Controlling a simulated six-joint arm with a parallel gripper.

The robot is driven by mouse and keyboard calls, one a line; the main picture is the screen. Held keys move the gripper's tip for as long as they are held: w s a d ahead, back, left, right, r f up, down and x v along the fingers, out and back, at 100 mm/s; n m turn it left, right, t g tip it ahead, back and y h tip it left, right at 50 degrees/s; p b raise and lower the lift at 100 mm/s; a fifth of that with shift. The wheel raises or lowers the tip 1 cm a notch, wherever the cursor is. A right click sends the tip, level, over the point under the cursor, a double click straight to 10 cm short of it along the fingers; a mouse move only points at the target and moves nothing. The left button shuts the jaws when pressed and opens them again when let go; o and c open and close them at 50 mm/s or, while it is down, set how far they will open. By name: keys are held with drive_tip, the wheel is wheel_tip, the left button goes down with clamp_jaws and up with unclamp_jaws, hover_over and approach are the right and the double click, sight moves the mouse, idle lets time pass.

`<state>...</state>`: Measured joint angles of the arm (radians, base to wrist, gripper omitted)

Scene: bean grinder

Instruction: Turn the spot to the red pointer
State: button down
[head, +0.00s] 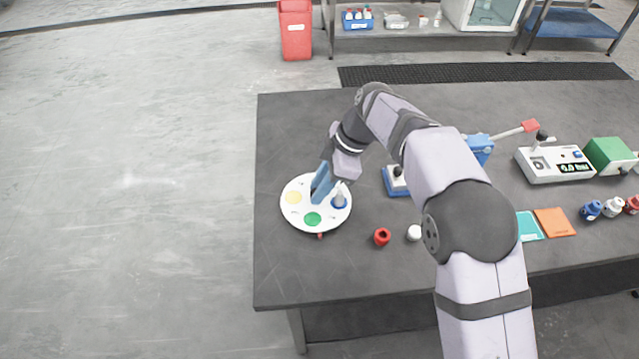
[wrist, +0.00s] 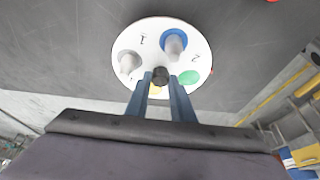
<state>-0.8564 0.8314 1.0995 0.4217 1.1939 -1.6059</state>
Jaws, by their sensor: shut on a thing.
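A white round dial (head: 297,215) lies near the table's left edge. It has a yellow spot (head: 294,197), a green spot (head: 313,219) and a blue spot (head: 338,207) bearing a grey peg. A small red pointer (head: 320,236) sits at the dial's front rim, nearest the green spot. In the wrist view, a second pale peg (wrist: 128,63) stands on the dial (wrist: 150,31), with printed numbers beside the spots. My gripper (head: 318,196) reaches down over the dial's middle. In the wrist view, its blue fingers (wrist: 160,83) are shut on the dark centre knob (wrist: 160,74).
A red cup (head: 382,237) and a white round piece (head: 414,233) stand right of the dial. A blue lever device (head: 480,149), a white control box (head: 555,165) and a green box (head: 609,155) stand further right. Bare table lies in front of the dial.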

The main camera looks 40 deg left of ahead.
drive_tip(key=shift+w+a+r+n+g+h+p, duration=0.1)
drive_tip(key=shift+n+g+h+p, duration=0.25)
drive_tip(key=shift+n+p, duration=0.95)
drive_tip(key=shift+w+a+n+g+h+p, duration=0.15)
drive_tip(key=shift+n+h+p, duration=0.3)
drive_tip(key=shift+n+p, duration=0.85)
drive_tip(key=shift+s+d+n+h+p, duration=0.1)
drive_tip(key=shift+n+h+p, duration=0.2)
drive_tip(key=shift+n+p, duration=0.6)
drive_tip(key=shift+p, duration=0.7)
drive_tip(key=c, duration=1.5)
unclamp_jaws()
drive_tip(key=shift+c, duration=0.2)
drive_tip(key=shift+r, duration=0.4)
wheel_tip(320, 180, up, 9)
drive_tip(key=p, duration=0.5)
